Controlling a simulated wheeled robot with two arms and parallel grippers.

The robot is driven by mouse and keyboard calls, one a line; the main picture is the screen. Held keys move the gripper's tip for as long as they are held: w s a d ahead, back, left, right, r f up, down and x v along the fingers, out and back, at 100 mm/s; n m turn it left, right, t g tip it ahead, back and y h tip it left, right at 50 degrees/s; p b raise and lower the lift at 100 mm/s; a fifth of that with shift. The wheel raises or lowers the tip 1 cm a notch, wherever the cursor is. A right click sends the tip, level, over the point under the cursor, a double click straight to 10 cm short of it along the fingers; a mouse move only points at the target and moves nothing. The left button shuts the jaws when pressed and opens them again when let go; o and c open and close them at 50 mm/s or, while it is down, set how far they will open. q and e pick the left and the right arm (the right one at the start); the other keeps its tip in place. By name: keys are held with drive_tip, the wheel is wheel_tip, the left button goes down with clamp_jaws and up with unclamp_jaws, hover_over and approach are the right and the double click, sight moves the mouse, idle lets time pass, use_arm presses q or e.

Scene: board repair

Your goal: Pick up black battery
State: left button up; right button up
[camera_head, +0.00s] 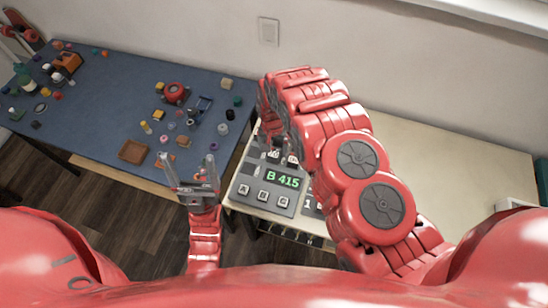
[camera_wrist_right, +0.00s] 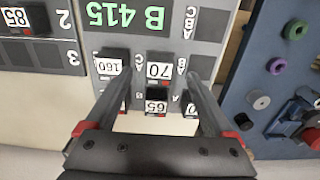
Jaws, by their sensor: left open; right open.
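The grey board (camera_head: 238,186) with the green "B 415" display lies on the light table in the head view. In the right wrist view the board (camera_wrist_right: 205,48) carries dark batteries with white number labels: "160" (camera_wrist_right: 109,56), "70" (camera_wrist_right: 158,57) and "65" (camera_wrist_right: 157,94). My right gripper (camera_wrist_right: 157,77) is open over the board, its fingers either side of the "70" and "65" batteries. I cannot tell whether it touches them. The right finger partly covers another labelled piece. In the head view my right arm hides part of the board. My left gripper (camera_head: 197,174) is open and empty.
A blue table (camera_head: 110,110) to the left holds several small coloured parts, a red round item (camera_head: 174,92) and a brown tray (camera_head: 133,151). A second panel with an "85" battery (camera_wrist_right: 38,19) is beside the board. The light table (camera_head: 455,160) is clear to the right.

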sight(273, 156)
wheel_tip(273, 156, down, 5)
drive_tip(key=shift+s+f+b, duration=0.15)
drive_tip(key=shift+f+b, duration=0.05)
drive_tip(key=shift+b, duration=0.9)
drive_tip(key=shift+r, duration=0.1)
clamp_jaws()
